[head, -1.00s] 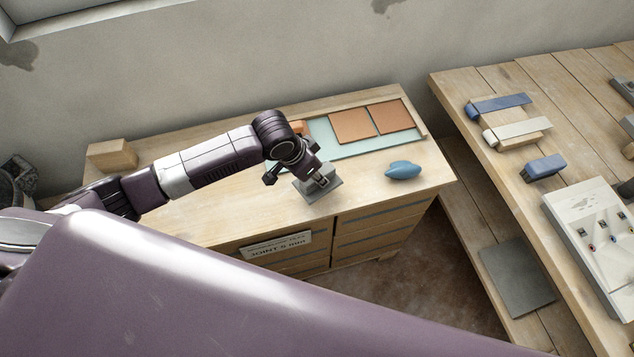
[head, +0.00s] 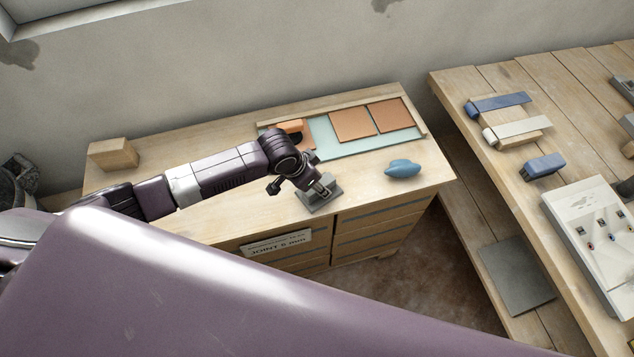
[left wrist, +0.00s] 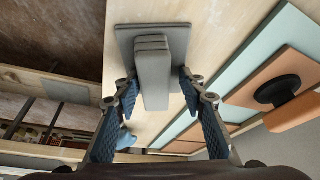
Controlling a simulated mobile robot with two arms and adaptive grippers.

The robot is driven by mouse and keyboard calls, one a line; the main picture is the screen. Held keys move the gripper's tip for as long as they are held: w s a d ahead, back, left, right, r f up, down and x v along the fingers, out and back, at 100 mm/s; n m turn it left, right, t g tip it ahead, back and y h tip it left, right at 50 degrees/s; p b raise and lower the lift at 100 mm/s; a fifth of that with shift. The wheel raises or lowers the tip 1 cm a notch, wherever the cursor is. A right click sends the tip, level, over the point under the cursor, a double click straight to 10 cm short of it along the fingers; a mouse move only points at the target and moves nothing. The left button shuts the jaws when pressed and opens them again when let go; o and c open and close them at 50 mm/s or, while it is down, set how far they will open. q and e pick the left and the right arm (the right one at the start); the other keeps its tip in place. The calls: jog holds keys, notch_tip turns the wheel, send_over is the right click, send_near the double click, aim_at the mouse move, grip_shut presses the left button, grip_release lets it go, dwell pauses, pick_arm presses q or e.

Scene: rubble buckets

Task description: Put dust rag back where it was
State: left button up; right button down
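A small smooth blue lump (head: 403,169), pointed at one end, lies on the right part of the wooden cabinet top (head: 235,208). It may be the dust rag, but I cannot tell for sure. My left gripper (head: 318,184) is over a grey flat-based piece (head: 322,203) near the cabinet's front edge. In the left wrist view, the raised part of the grey piece (left wrist: 153,75) stands between the fingers of my left gripper (left wrist: 158,88). The fingers are apart with gaps beside it, so the gripper looks open. My right gripper is not in view.
A pale green board (head: 350,150) behind holds two orange-brown tiles (head: 352,125) and an orange tool (head: 296,130). A wooden block (head: 114,154) stands at the left. The right table (head: 500,75) carries cloth-like rolls, a blue block (head: 543,167) and a white panel (head: 585,235).

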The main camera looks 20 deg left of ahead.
pick_arm(q)
jog(key=shift+r, duration=0.2)
jog(key=v, duration=1.2)
jog(key=shift+b, duration=0.35)
jog(key=shift+d, duration=0.1)
